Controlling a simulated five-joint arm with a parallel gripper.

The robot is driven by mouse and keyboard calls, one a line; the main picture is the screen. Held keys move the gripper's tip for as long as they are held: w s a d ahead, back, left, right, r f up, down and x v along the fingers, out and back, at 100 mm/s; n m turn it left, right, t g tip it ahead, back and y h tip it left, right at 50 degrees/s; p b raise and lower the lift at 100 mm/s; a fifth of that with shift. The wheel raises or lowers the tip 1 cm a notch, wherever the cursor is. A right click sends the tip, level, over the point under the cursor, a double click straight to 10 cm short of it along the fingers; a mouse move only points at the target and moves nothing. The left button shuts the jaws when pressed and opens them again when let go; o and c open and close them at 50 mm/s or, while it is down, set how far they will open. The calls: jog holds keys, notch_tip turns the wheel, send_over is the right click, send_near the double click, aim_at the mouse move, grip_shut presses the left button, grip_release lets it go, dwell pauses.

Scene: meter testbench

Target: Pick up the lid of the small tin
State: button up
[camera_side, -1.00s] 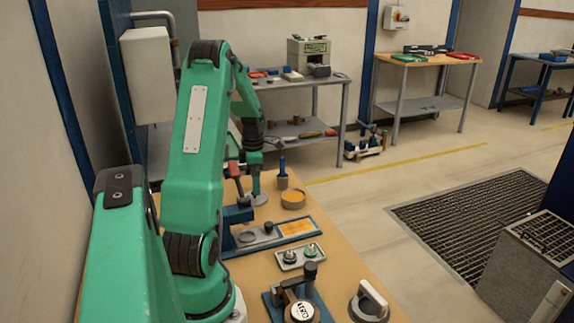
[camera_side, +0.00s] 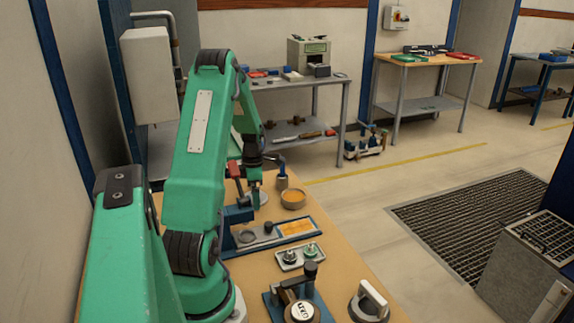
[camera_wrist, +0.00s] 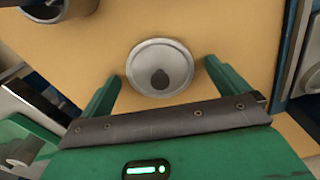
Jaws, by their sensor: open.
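A round grey metal lid with a dark knob (camera_wrist: 160,67) lies on the tan bench top in the wrist view, and it looks like the lid of the small tin. I cannot tell the height of the tin under it. My gripper (camera_wrist: 163,72) is open, with one green finger on either side of the lid's near half and nothing held. In the side view my gripper (camera_side: 254,186) hangs low at the far end of the bench, over the grey round piece there. The gripper hides most of that piece.
A bowl with orange contents (camera_side: 293,199) and a grey cup with a blue handle (camera_side: 282,181) stand close to the right. A blue-edged fixture plate (camera_side: 272,233) and a small tray with two knobs (camera_side: 299,257) are nearer. A red-handled clamp (camera_side: 235,172) stands left.

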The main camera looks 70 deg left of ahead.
jog(key=c, duration=1)
jog(key=shift+r, duration=0.2)
jog(key=shift+r, duration=0.5)
jog(key=r, duration=0.3)
jog(key=shift+w+d+r, duration=0.15)
jog(key=shift+w+d, duration=0.05)
jog(key=shift+d, duration=0.05)
jog(key=w+d+r, duration=0.5)
jog(key=d+r, duration=0.1)
jog(key=d, duration=0.3)
jog(key=shift+w+d+r, duration=0.2)
jog(key=shift+d, duration=0.15)
jog(key=w+a, duration=0.3)
jog(key=w, duration=0.2)
jog(key=shift+a+f, duration=0.3)
jog(key=shift+f, duration=0.05)
